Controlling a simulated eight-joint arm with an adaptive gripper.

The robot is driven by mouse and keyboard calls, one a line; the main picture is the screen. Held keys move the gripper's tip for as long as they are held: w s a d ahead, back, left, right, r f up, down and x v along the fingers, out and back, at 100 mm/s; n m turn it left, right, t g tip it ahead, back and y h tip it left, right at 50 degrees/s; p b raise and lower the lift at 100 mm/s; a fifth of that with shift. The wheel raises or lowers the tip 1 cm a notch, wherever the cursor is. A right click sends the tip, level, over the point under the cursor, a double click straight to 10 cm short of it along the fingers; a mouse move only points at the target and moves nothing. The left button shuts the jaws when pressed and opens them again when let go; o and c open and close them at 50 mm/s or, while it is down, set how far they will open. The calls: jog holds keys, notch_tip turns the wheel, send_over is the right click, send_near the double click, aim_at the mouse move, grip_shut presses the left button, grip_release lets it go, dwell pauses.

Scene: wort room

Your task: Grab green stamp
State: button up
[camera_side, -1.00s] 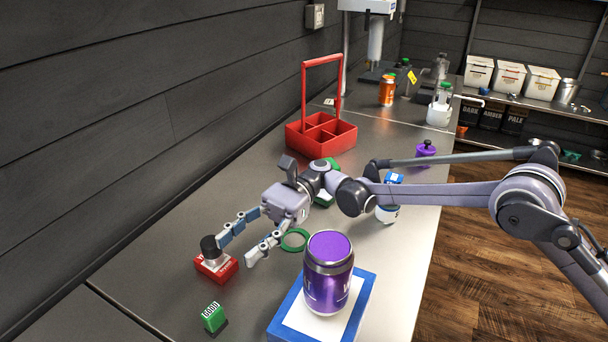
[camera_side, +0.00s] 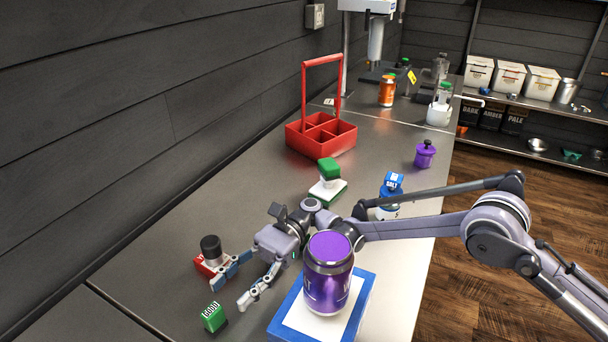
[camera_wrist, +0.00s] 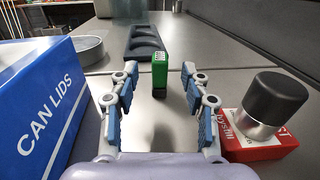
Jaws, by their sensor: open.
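The green stamp (camera_side: 213,317) appears to be the small upright green block with pale marks on top, standing on the counter at the lower left of the side view. In the wrist view, the green block (camera_wrist: 160,74) stands straight ahead, centred between the fingers. My gripper (camera_side: 228,297) is open and empty, low over the counter, with its fingers pointing toward the block. The block looks just beyond the fingertips, and no contact shows. A second green-handled item (camera_side: 328,182) on a green base stands farther back.
A red box with a black-capped item (camera_wrist: 273,104) stands close to the right finger. A blue CAN LIDS box (camera_wrist: 42,115) is close on the left. A purple can (camera_side: 328,275) stands on a blue-edged box. A dark tray (camera_wrist: 145,40) lies beyond the block. A red carrier (camera_side: 322,135) stands farther back.

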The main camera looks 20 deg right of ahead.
aim_at(218, 303)
jog(key=x, duration=0.4)
jog(key=shift+s+a, duration=0.15)
grip_shut()
jog(key=shift+r, duration=0.1)
